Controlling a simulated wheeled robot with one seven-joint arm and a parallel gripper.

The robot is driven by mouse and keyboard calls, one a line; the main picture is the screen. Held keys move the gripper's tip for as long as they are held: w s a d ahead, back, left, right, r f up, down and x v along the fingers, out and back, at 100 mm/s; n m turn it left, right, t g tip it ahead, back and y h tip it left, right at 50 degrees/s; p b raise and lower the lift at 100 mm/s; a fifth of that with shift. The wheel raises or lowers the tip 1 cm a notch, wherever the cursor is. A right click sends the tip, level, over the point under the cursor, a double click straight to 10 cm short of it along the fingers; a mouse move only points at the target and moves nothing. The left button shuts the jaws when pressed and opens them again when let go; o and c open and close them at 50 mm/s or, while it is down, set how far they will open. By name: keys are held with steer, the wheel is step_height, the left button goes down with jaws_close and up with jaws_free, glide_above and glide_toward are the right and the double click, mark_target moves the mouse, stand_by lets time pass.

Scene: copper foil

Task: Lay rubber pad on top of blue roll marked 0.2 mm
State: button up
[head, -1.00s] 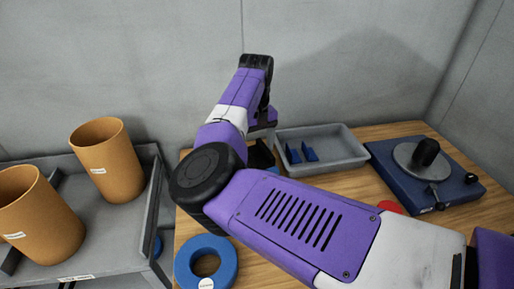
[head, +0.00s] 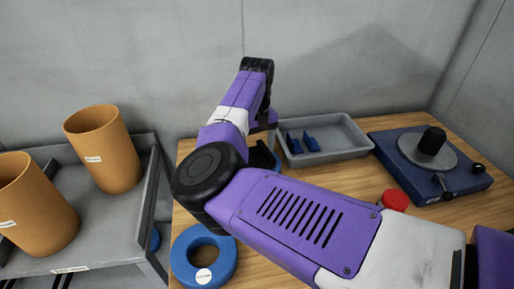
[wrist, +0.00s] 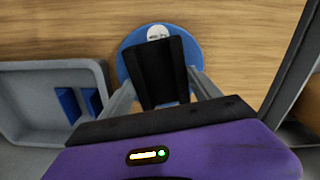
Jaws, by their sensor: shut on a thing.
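The black rubber pad (wrist: 160,68) is between the grey fingers of my gripper (wrist: 161,80) in the wrist view. A blue roll (wrist: 197,50) lies under the pad, with a white label (wrist: 158,33) at its edge, too small to read. The pad covers the roll's middle; I cannot tell whether they touch. In the head view my arm hides most of this, leaving a dark bit of the pad (head: 262,157) visible. Another blue roll (head: 222,262) lies flat at the front left of the table, its label unreadable.
A grey tray (head: 345,152) with blue pieces stands beside the roll under the pad. A blue device (head: 455,182) with a grey disc and black knob is at the right. A red object (head: 396,200) shows behind my arm. Two orange-brown bins (head: 105,150) stand on a grey cart at left.

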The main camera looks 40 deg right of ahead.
mark_target(257, 157)
steer(key=shift+f, duration=0.35)
stand_by(0.4)
steer(key=o, duration=1.6)
step_height(257, 157, up, 8)
steer(key=shift+f, duration=0.15)
